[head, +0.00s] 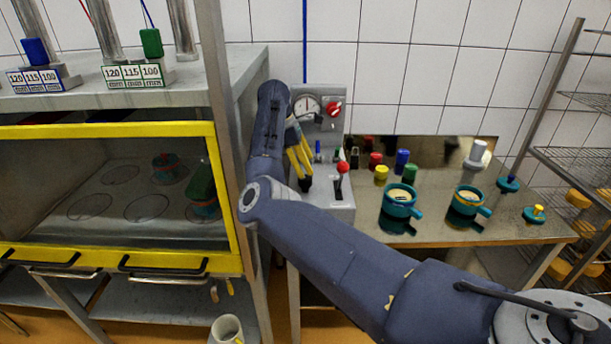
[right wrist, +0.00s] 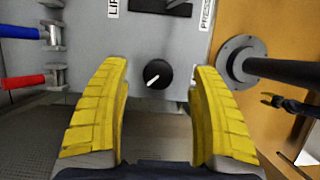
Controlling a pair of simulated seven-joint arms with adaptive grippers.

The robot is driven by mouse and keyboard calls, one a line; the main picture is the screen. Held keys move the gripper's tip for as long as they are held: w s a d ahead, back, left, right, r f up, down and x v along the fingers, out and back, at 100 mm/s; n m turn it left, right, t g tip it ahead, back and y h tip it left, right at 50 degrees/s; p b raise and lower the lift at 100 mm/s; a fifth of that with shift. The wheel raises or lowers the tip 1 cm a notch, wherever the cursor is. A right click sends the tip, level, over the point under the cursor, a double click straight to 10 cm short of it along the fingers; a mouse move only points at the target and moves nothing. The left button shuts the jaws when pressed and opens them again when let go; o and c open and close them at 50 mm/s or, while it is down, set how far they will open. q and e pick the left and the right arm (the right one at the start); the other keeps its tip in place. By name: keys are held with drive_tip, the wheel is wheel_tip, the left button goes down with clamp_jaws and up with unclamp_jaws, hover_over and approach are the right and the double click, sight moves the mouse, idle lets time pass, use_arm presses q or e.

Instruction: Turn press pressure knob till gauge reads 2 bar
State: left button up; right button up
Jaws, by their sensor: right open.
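The pressure gauge (head: 307,106) is a white round dial on the upright grey press panel; its reading is too small to make out. A red knob (head: 334,108) sits to its right. My right gripper (head: 299,158) reaches over the console with yellow fingers. In the right wrist view its fingers (right wrist: 160,100) are open and empty, on either side of a black knob (right wrist: 158,73) with a white mark pointing lower left. They do not appear to touch it. A small dark shape with yellow tips (right wrist: 277,102) at the right edge may be my left gripper.
A black post (right wrist: 285,70) and blue (right wrist: 20,33) and red (right wrist: 25,82) levers flank the knob. The yellow-framed cabinet (head: 120,262) is left of the console. Teal moulds (head: 400,200) stand on the metal table (head: 437,230) at right, with a wire rack (head: 572,160) beyond.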

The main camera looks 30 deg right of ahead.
sight(306, 178)
drive_tip(key=shift+r, duration=1.95)
